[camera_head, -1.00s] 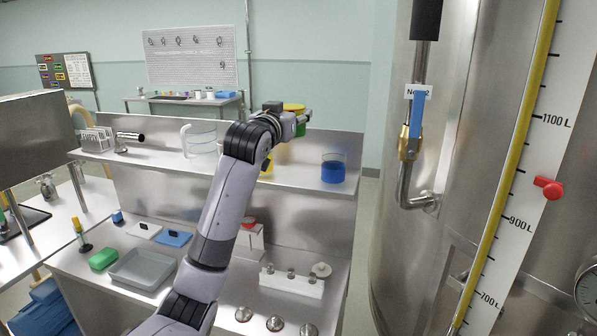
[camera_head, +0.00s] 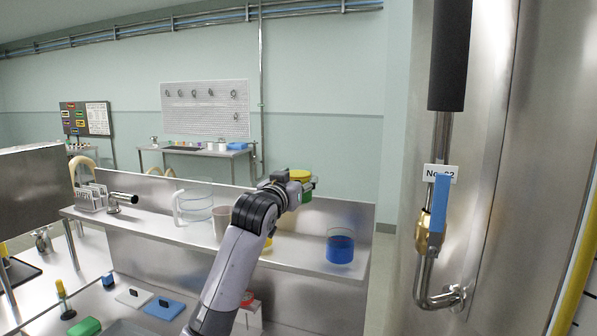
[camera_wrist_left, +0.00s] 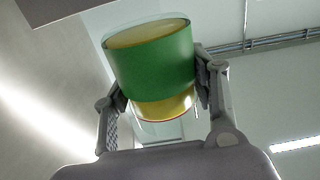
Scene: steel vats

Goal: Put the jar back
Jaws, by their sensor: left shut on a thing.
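My left gripper (camera_head: 302,187) is shut on a jar (camera_head: 299,174) with yellow contents and a wide green band. In the left wrist view the jar (camera_wrist_left: 152,62) sits between the two fingers (camera_wrist_left: 160,88). In the head view the jar is seen above the steel shelf (camera_head: 300,256), partly hidden by the gripper. On the shelf, a blue-filled jar (camera_head: 340,249) stands to the right of the arm. Something yellow (camera_head: 268,243) shows behind my arm, mostly hidden. My right gripper is not in view.
A clear pitcher (camera_head: 195,207) and a beige cup (camera_head: 222,221) stand on the shelf left of my arm. A rack (camera_head: 91,197) stands at its left end. The shelf stretch between arm and blue-filled jar looks free. A steel vat (camera_head: 500,130) fills the right.

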